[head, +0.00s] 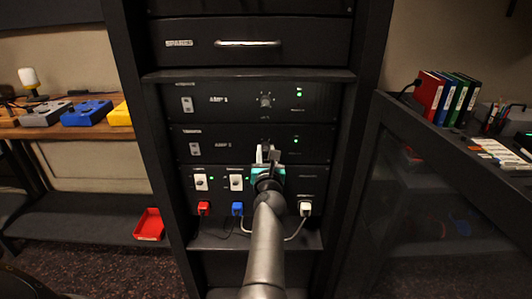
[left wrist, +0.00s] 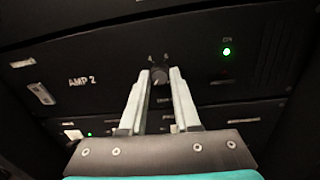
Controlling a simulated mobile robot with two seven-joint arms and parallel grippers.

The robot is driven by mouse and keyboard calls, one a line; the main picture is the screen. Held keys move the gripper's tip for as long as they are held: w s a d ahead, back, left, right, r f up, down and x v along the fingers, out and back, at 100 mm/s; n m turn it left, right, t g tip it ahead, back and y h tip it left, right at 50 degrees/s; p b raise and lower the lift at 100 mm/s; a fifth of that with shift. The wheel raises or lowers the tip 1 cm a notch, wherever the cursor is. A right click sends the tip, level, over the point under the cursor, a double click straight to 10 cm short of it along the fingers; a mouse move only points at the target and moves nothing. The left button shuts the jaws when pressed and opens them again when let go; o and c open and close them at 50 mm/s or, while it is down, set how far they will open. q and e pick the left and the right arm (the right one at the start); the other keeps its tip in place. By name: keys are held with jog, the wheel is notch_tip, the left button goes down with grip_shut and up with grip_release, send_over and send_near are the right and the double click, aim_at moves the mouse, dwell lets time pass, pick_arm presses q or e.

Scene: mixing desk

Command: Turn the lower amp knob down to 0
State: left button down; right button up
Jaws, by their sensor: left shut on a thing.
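The lower amp, labelled AMP 2 (head: 222,144), is a black panel in the rack below AMP 1. In the left wrist view its label AMP 2 (left wrist: 82,82) is left of the knob. The lower amp knob (left wrist: 160,76) is small, round and grey, with marks above it. My left gripper (head: 267,149) is at the knob, its two pale fingers (left wrist: 160,82) on either side of it, shut on it. In the head view the gripper mostly hides this knob. The knob's pointer is too small to read. My right gripper is not in view.
The AMP 1 knob (head: 265,100) is just above. A green light (left wrist: 226,51) glows on AMP 2. Rack posts stand on both sides.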

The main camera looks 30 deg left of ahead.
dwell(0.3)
pick_arm(q)
jog(key=c, duration=0.6)
grip_release()
